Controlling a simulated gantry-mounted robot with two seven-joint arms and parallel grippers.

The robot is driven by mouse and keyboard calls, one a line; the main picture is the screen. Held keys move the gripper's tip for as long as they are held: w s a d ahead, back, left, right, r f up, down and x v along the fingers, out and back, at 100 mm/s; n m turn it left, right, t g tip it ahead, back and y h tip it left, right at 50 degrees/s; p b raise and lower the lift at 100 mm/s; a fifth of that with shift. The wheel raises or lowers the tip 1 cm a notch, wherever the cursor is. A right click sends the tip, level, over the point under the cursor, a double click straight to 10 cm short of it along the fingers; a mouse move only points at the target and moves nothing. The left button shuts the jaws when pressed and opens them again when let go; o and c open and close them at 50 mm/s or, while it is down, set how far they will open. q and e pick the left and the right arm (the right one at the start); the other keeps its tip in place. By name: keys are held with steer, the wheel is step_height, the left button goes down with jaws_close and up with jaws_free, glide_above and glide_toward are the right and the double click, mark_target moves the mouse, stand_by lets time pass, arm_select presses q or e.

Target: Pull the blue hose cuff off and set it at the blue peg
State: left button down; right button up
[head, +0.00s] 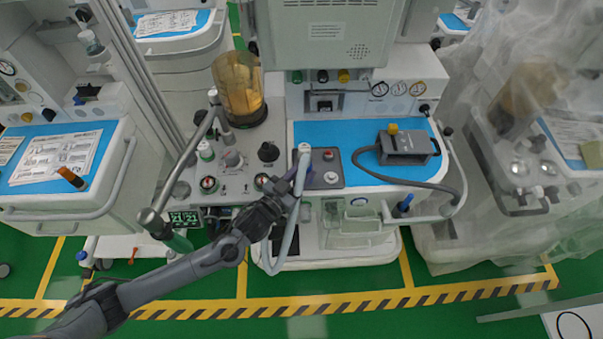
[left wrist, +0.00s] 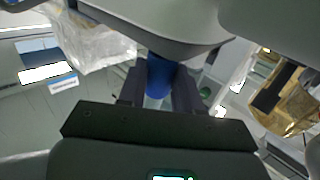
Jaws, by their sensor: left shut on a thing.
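My left gripper (head: 287,194) is at the front edge of the middle cart, shut on the blue hose cuff. In the left wrist view the blue cuff (left wrist: 158,78) sits between the two fingers of the gripper (left wrist: 158,95); its far end is hidden under a pale overhanging part. A grey hose (head: 282,250) hangs in a loop below the gripper. A blue fitting (head: 404,204), which looks like the blue peg, stands at the cart's right front, apart from the gripper. My right gripper is not in view.
The middle cart has a blue worktop (head: 348,133) with a dark grey box (head: 408,148) and its cable. An amber canister (head: 239,85) stands behind my arm. A curved rail (head: 458,175) borders the cart's right side. A plastic-draped cart (head: 505,140) stands further right.

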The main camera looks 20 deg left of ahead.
arm_select(q)
steer(key=shift+p, duration=0.8)
stand_by(1.5)
steer(key=shift+f, duration=0.35)
stand_by(0.4)
steer(key=shift+f+b, duration=0.65)
steer(key=c, duration=0.7)
jaws_free()
steer(key=shift+r, duration=0.15)
steer(key=shift+r, duration=0.3)
steer(key=r, duration=0.1)
steer(key=r+p, duration=0.1)
steer(key=r, duration=0.1)
steer(key=shift+d+r, duration=0.25)
steer(key=shift+r, duration=0.15)
steer(key=s+d+r+p, duration=0.1)
steer(key=s+d+r, duration=0.1)
steer(key=d+r, duration=0.4)
steer(key=d, duration=0.5)
steer(key=shift+s+r+p, duration=0.15)
steer(key=shift+s+p, duration=0.15)
steer(key=shift+s, duration=0.05)
